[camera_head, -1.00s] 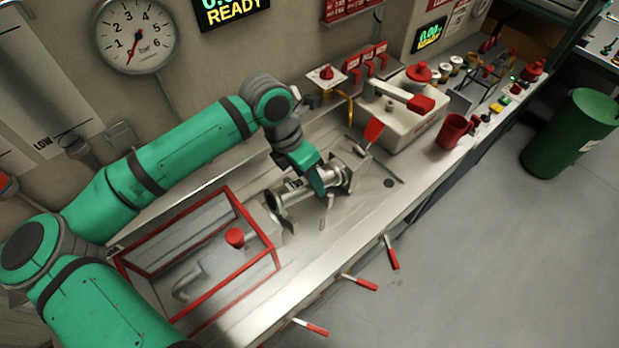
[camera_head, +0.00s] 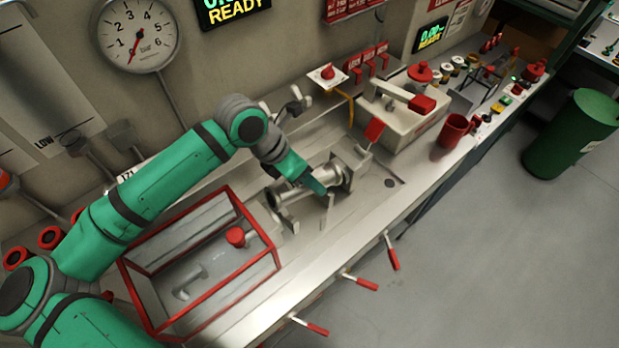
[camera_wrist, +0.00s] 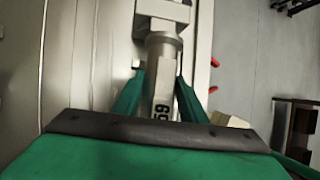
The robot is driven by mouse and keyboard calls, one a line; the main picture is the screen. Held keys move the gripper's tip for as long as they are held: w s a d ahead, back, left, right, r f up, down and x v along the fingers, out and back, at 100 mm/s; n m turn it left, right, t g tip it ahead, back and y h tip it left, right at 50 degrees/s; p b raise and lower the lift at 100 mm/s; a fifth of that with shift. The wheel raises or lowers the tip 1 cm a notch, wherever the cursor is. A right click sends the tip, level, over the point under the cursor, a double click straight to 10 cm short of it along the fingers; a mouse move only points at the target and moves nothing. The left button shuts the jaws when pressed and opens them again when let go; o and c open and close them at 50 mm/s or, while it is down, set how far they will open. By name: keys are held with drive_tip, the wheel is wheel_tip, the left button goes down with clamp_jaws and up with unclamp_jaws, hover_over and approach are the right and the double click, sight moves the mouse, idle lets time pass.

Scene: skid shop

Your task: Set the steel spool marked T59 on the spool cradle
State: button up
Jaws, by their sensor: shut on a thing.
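The steel spool (camera_head: 290,193) is a silver pipe piece with a flange at its left end. It lies roughly level, low over the bench. In the wrist view the spool (camera_wrist: 163,75) runs between my fingers, and dark marking ending in 59 shows on it; the rest is hidden. My gripper (camera_head: 318,188) is shut on its middle from above; its green fingers also flank it in the wrist view (camera_wrist: 160,95). Upright grey supports, which look like the spool cradle (camera_head: 326,212), stand just below and beside the spool. I cannot tell whether the spool touches them.
A red-framed guard (camera_head: 277,262) stands left of the spool. A grey plate fitting (camera_head: 345,174) is close to its right end. A white machine (camera_head: 392,120) and red cup (camera_head: 454,131) stand farther right. Red-handled levers (camera_head: 391,252) stick out from the bench front.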

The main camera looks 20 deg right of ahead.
drive_tip(key=shift+s+a+f, duration=0.1)
drive_tip(key=shift+f, duration=0.25)
idle(0.7)
drive_tip(key=shift+h, duration=0.4)
drive_tip(key=shift+t+h, duration=0.4)
drive_tip(key=shift+h, duration=0.7)
drive_tip(key=shift+c, duration=0.2)
